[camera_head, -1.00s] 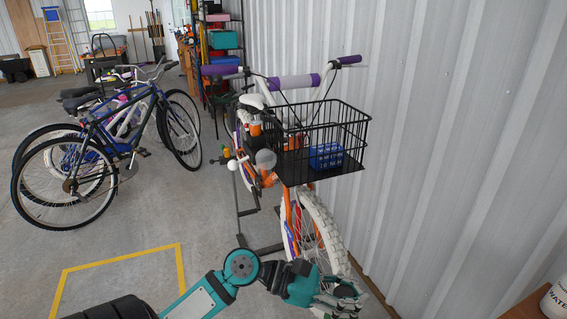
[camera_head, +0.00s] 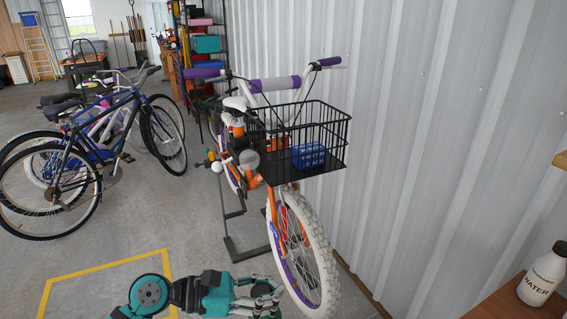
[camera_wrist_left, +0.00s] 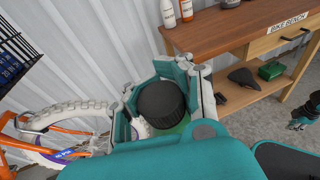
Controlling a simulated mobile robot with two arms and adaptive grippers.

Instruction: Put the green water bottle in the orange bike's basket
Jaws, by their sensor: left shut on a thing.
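The orange bike (camera_head: 271,204) stands by the corrugated wall with a black wire basket (camera_head: 335,140) on its front. A blue box (camera_head: 308,155) sits in the basket. My left gripper (camera_head: 268,297) is low in front of the bike, beside its white front tire and below the basket. In the left wrist view, my left gripper (camera_wrist_left: 163,92) is shut around the green bottle (camera_wrist_left: 172,130), with its black cap (camera_wrist_left: 162,103) toward the camera. The bottle is mostly hidden there by the fingers, and I cannot make it out in the head view. My right gripper (camera_wrist_left: 301,115) shows at the right edge of the wrist view.
A wooden bench (camera_wrist_left: 232,27) stands at right, with white and orange bottles on top and a green box (camera_wrist_left: 271,69) on its shelf. A white water bottle (camera_head: 541,275) is at the head view's right edge. Several bikes (camera_head: 75,170) stand left. Floor between is open.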

